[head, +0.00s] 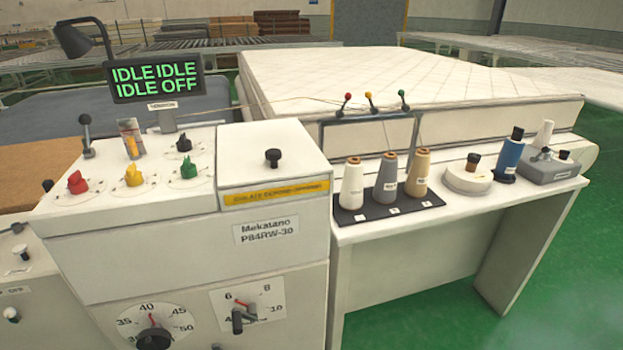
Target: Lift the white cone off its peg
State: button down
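The white cone (351,185) of thread stands upright at the left end of a row of three on a black mat (372,212). A grey cone (386,180) stands just right of it, and a tan cone (417,174) is right of that. A dark tip shows at the top of the white cone; the rest of its peg is hidden inside. Another plain white cone-shaped piece (544,134) stands at the far right behind a grey box. My gripper is not in view.
The white control cabinet (200,255) with knobs stands close on the left. Ball-topped thread guides (369,98) rise behind the cones. A round white piece (468,180), a blue spool (509,158) and the grey box (550,170) stand right. A mattress (400,75) lies behind.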

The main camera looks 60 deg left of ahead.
aim_at(352, 193)
jog(key=u, duration=1.05)
jog(key=i, duration=0.9)
jog(key=u, duration=0.95)
jog(key=k, duration=0.65)
jog(key=z, duration=0.75)
jog(key=i, duration=1.4)
jog(key=u, duration=0.75)
